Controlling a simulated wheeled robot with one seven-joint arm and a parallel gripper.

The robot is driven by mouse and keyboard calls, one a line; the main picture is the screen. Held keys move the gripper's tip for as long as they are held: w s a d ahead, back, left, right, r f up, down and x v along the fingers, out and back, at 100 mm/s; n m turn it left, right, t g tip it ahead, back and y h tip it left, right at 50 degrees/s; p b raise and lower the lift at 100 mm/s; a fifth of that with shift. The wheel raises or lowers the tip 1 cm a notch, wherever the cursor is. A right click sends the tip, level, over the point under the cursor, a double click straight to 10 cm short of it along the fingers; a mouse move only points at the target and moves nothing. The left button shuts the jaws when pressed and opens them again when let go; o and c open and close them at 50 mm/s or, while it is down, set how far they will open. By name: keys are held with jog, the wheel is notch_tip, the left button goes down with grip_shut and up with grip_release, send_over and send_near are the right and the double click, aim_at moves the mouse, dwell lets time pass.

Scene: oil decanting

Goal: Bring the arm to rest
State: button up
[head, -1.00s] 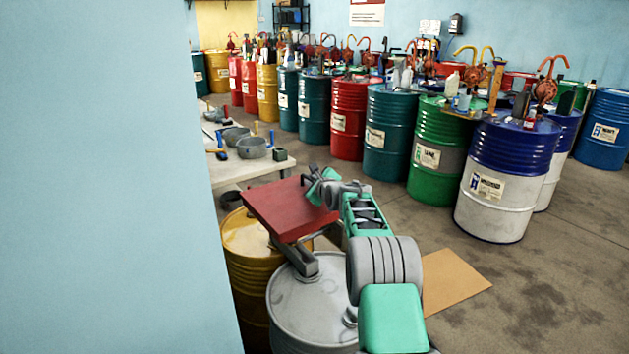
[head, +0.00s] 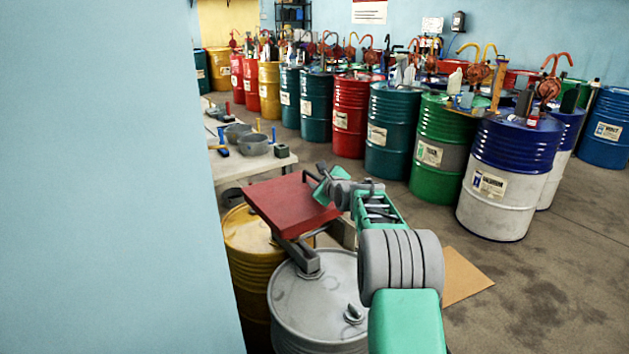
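My arm reaches up from the bottom of the head view, with green links and grey joints. Its far end bends left over the right back corner of a red flat top (head: 292,205). My gripper (head: 314,180) is small and dark at that end, close to the red top. I cannot tell whether it touches the top or whether its fingers are open or shut. No held object can be made out.
The red top stands on a bracket over a grey drum (head: 315,315), beside a yellow drum (head: 245,235). A work table (head: 235,168) with bowls is behind. A blue wall (head: 110,180) fills the left. Drums line the back; open floor (head: 545,280) lies right.

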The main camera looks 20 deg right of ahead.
aim_at(303, 217)
jog(key=shift+v, duration=1.5)
jog(key=shift+a, duration=0.2)
jog(key=s+a+n+g, duration=0.1)
jog(key=s+a+n, duration=0.1)
jog(key=s+a+n+g, duration=0.1)
jog(key=s+a+n, duration=0.1)
jog(key=a, duration=0.1)
jog(key=s+a+r+n+p, duration=0.1)
jog(key=s+a+n, duration=0.2)
jog(key=shift+a+r+g+y, duration=0.1)
jog(key=shift+a+g+y, duration=0.1)
jog(key=shift+g+y, duration=0.2)
jog(key=s+a+f+n+g+p, duration=0.1)
jog(key=s+a+f+n+g, duration=0.1)
jog(key=s+n, duration=0.5)
jog(key=s+a+f+n+g+p, duration=0.1)
jog(key=s+a+f+n+g, duration=0.2)
jog(key=s, duration=1.5)
jog(key=s+a+f+n+g+p, duration=0.1)
jog(key=s+a+f+n+g, duration=0.1)
jog(key=s+a+n, duration=0.6)
jog(key=s+n+g, duration=0.1)
jog(key=s+n, duration=0.2)
jog(key=s, duration=0.1)
jog(key=shift+s+f+g, duration=0.15)
jog(key=shift+f+g, duration=0.15)
